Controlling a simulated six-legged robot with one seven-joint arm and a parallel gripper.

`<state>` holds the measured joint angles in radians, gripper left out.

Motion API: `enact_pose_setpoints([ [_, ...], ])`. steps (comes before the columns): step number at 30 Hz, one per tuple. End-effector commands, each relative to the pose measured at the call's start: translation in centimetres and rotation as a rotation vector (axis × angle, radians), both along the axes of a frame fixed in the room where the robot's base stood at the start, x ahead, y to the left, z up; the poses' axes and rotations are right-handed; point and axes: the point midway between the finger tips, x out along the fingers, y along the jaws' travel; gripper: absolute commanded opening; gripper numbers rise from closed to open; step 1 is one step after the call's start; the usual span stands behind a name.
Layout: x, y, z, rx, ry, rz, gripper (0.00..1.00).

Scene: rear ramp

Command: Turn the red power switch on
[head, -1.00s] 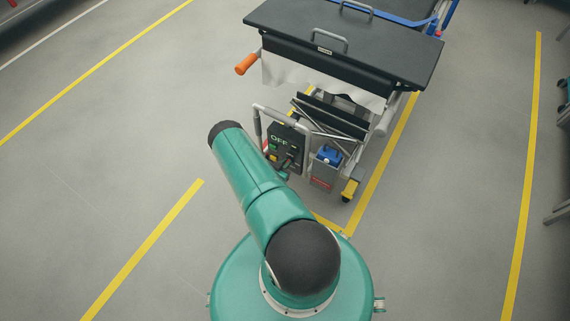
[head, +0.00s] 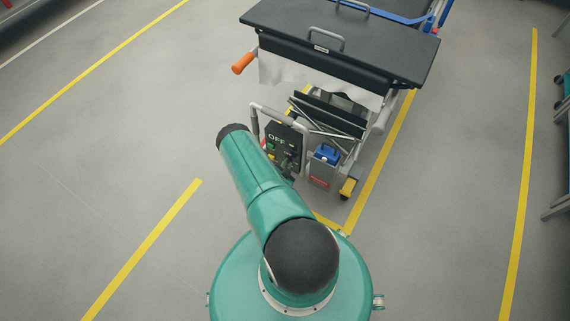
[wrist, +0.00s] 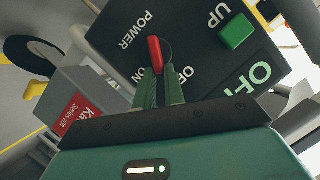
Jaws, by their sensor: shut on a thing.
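The red power switch (wrist: 154,52) is a slim red lever on a dark control panel (wrist: 185,28) in the wrist view, beside the word POWER. My gripper (wrist: 160,78) is shut on the switch, with its two green fingers at the lever's lower end. The lever stands nearly upright in that view, and small lettering lies on either side of it. The panel's green display reads OFF in the head view (head: 277,138); only part of that word shows in the wrist view. In the head view the switch and my fingers are too small and partly covered to make out.
A green UP button (wrist: 236,31) sits close to the switch. A grey box with a blue top (head: 325,156) stands right of the panel, under a black-topped stretcher (head: 390,50) with an orange handle (head: 243,63). The floor left of it is clear.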

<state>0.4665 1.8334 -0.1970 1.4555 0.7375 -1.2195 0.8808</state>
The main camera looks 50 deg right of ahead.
Motion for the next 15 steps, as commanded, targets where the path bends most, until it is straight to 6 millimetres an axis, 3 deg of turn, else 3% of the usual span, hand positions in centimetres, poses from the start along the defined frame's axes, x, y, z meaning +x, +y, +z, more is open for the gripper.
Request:
enact_pose_setpoints([
  [15,-1.2,0.1,-1.4,0.049,-0.486,-0.002,0.00],
])
